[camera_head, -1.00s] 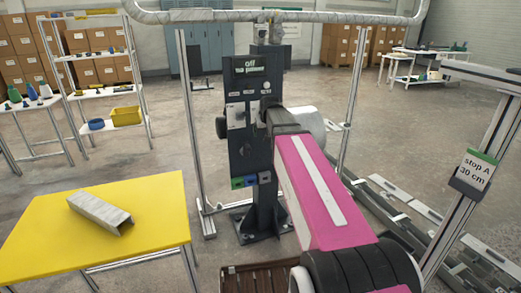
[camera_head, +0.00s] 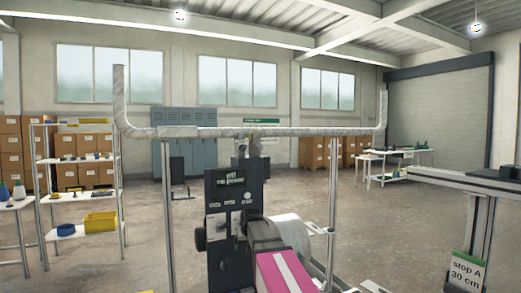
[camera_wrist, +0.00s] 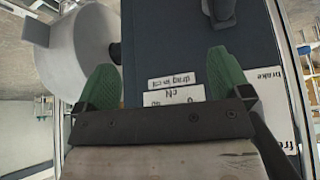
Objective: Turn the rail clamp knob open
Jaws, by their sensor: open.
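My gripper (camera_wrist: 163,72) has two green fingers, spread apart with nothing between them. They are in front of a dark panel (camera_wrist: 165,35) with upside-down labels, one reading "drag in cN". A dark knob-like part (camera_wrist: 222,10) shows at the top edge, beyond the right finger; I cannot tell if it is the rail clamp knob. In the head view the dark machine post (camera_head: 235,205) carries a dark round knob (camera_head: 200,239) on its left side. My pink arm reaches toward the post, and my gripper cannot be made out there.
A pale round drum (camera_wrist: 93,45) lies left of the fingers in the wrist view. A pale tube frame (camera_head: 280,132) spans above the post. At right stand a rail (camera_head: 445,179) and a "stop A 30 cm" sign (camera_head: 467,270). Shelves (camera_head: 80,160) stand at left.

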